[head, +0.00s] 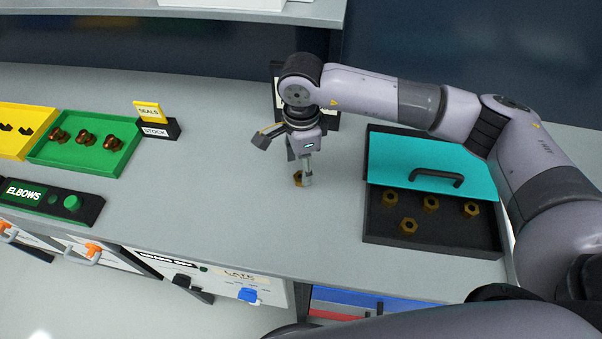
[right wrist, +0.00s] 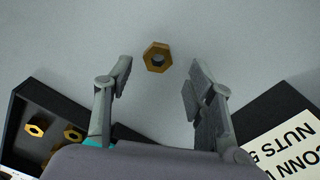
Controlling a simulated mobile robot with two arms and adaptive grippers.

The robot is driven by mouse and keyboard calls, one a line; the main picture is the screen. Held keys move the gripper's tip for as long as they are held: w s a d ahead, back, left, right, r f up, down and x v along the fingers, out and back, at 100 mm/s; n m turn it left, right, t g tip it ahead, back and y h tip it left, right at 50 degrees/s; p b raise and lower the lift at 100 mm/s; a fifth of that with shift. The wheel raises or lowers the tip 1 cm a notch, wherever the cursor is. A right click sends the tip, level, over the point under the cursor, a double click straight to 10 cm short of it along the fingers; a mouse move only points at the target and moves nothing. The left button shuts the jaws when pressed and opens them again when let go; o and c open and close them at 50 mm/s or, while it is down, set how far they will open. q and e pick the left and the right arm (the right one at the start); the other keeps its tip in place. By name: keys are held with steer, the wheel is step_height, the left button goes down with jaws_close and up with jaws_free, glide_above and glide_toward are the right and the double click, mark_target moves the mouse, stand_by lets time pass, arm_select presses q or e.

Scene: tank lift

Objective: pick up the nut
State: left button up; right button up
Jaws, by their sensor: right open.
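A brass hex nut (right wrist: 158,57) lies flat on the grey bench. In the right wrist view it sits ahead of and between the two open fingers of my right gripper (right wrist: 158,85), apart from both. Several more brass nuts (head: 431,203) lie in a black tray (head: 380,236) with a turquoise lid at the right. My left gripper is not in view.
A black sign with a white label (right wrist: 285,140) stands behind my gripper. A green tray (head: 120,160) of brown fittings, a yellow tray (head: 20,146) and a SEALS STOCK sign (head: 155,128) are at the left. The bench between is clear.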

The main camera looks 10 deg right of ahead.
steer(key=shift+s+a+f+p, duration=0.1)
steer(key=shift+f+p, duration=0.3)
steer(key=shift+f, duration=1.3)
jaws_close()
